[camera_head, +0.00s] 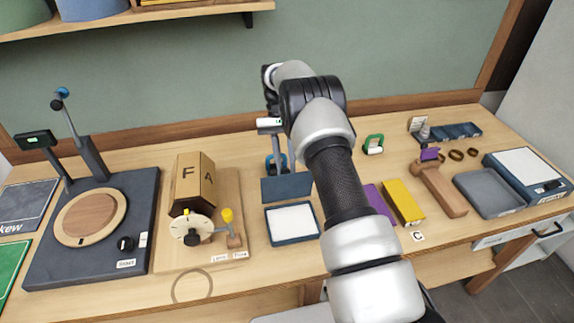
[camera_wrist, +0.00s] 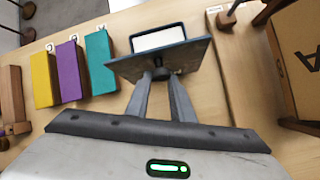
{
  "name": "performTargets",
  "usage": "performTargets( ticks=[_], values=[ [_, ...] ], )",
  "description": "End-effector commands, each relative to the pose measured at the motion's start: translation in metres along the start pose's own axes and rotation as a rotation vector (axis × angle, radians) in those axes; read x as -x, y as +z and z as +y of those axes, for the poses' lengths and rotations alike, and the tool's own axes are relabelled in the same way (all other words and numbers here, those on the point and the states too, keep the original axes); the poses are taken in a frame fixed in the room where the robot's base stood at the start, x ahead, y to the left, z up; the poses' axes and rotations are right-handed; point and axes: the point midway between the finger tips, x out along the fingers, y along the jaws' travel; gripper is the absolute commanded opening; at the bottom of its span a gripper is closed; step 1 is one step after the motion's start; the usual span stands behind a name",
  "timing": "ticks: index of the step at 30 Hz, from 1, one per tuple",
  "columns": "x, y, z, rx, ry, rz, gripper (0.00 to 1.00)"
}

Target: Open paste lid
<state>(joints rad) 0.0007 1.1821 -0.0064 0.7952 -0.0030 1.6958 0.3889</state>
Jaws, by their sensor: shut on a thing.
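The paste box (camera_head: 271,240) is a shallow dark blue-grey box with white paste showing inside, left of my arm in the head view. Its flat dark lid (camera_head: 287,189) stands tilted up behind the box's far edge. In the wrist view, the box's white contents (camera_wrist: 158,38) show beyond the lid (camera_wrist: 190,58). My gripper (camera_wrist: 162,78) is shut on the lid's small dark knob (camera_wrist: 160,73). The gripper (camera_head: 278,165) also shows just behind the lid in the head view. I cannot tell whether the lid touches the box.
A wooden lamp block marked F and A (camera_head: 194,185) stands left of the box. Yellow (camera_head: 403,203) and purple (camera_head: 378,203) blocks lie right of my arm; a teal block (camera_wrist: 100,62) shows in the wrist view. A turntable (camera_head: 90,218) is far left. Bare wood lies before the box.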

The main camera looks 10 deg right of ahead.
Motion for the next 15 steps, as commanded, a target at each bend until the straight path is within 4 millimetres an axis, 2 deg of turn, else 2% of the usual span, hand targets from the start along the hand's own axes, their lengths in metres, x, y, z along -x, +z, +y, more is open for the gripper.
performTargets(
  ticks=[1, 9, 10, 13, 15],
  values=[
    [-0.0085, 0.0017, -0.0100, 0.012, -0.009, -0.013, 0.00],
    [-0.0096, 0.0021, -0.0099, 0.012, -0.007, -0.016, 0.00],
    [-0.0097, 0.0021, -0.0098, 0.012, -0.007, -0.016, 0.23],
    [-0.0096, 0.0021, -0.0093, 0.012, -0.007, -0.017, 0.40],
    [-0.0085, 0.0019, -0.0082, 0.010, -0.006, -0.015, 0.40]
  ],
)
